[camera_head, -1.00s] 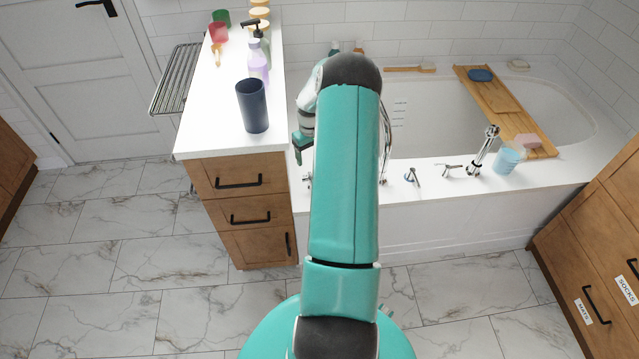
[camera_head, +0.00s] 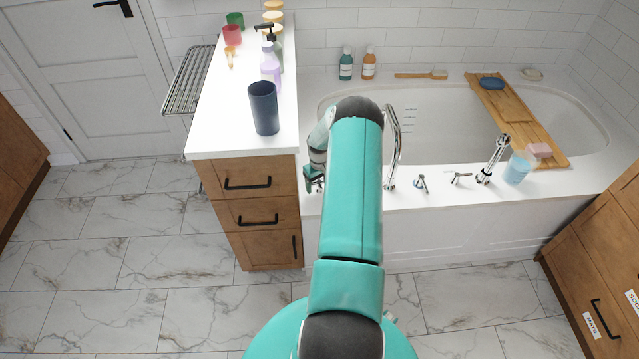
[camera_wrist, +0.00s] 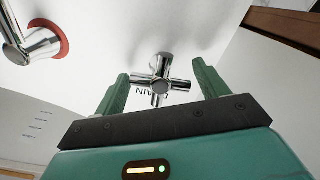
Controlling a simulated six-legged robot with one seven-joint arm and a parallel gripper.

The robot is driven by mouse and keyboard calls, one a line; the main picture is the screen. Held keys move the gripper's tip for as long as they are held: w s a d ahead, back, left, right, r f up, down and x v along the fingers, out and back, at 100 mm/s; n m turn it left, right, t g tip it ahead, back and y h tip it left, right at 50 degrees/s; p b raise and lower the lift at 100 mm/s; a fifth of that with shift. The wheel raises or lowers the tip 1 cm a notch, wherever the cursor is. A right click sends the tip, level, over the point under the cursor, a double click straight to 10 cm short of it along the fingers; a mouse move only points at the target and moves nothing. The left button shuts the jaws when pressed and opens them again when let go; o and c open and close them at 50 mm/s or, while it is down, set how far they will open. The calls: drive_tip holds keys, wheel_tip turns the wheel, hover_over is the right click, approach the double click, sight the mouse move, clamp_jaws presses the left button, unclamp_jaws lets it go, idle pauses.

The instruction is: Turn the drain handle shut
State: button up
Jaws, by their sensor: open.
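The drain handle (camera_wrist: 160,83) is a chrome cross-shaped knob on a short post on the white tub ledge. Dark lettering beside it is partly hidden, with "AIN" readable. My gripper (camera_wrist: 160,76) is open, with one green finger on each side of the handle in the wrist view. Nothing is clamped, and I cannot tell whether a finger touches the cross. In the head view my gripper (camera_head: 313,182) is low over the ledge's left end, beside the wooden cabinet; the drain handle is not clearly visible there.
A chrome fitting with a red ring (camera_wrist: 45,42) stands left of the handle in the wrist view. In the head view, a tall curved spout (camera_head: 393,140) and several chrome fittings line the ledge. The drawer cabinet (camera_head: 250,205) stands close on the left, with a dark cup (camera_head: 264,108) on top.

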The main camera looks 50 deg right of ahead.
sight(320, 182)
drive_tip(key=c, duration=0.8)
drive_tip(key=shift+m, duration=0.6)
drive_tip(key=shift+c, duration=0.2)
drive_tip(key=o, duration=0.8)
drive_tip(key=shift+o, duration=0.2)
wheel_tip(320, 182, up, 14)
drive_tip(key=shift+f, duration=0.15)
